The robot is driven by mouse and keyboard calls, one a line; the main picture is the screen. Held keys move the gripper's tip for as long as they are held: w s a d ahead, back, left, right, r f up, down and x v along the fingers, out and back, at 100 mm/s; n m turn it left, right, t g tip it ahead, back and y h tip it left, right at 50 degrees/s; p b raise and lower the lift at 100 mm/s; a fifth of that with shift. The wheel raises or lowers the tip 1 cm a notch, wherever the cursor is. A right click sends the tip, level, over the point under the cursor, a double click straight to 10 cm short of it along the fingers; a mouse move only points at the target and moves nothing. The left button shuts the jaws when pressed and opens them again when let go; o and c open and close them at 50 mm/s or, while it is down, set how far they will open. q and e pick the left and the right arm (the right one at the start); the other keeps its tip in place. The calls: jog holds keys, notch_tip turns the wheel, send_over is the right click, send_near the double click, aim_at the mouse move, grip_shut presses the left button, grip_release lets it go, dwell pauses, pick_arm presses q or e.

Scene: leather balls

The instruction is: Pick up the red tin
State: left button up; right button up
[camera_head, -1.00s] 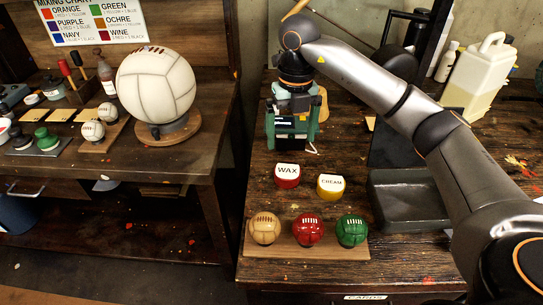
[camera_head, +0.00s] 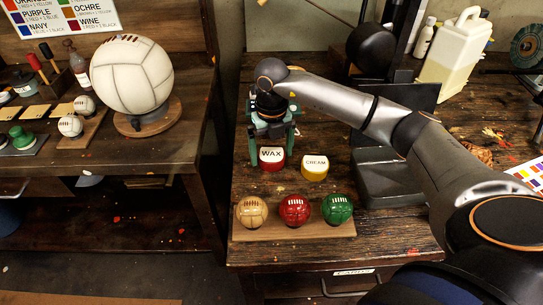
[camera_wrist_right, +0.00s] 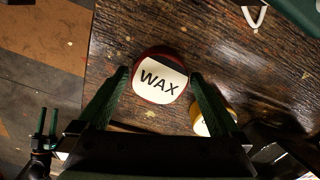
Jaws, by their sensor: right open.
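The red tin (camera_head: 271,158) has a white lid marked WAX and stands upright on the right workbench. In the right wrist view the red tin (camera_wrist_right: 160,78) lies between my right gripper's fingertips. My right gripper (camera_head: 271,141) points down over the tin. Its green fingers are open, one on each side of the tin in the right wrist view (camera_wrist_right: 160,80); whether they touch it I cannot tell. Part of the tin is hidden behind the fingers in the head view. What looks like my left gripper (camera_wrist_right: 45,130) shows small and dark at the lower left of the right wrist view.
A yellow CREAM tin (camera_head: 314,167) stands close to the right of the red tin. A wooden board (camera_head: 265,233) with tan, red and green balls lies in front. A dark tray (camera_head: 390,185) is to the right. A white jug (camera_head: 455,50) stands at the back.

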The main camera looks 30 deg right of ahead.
jog(key=shift+f, duration=0.4)
jog(key=shift+c, duration=0.2)
jog(key=shift+r, duration=0.1)
jog(key=c, duration=1.2)
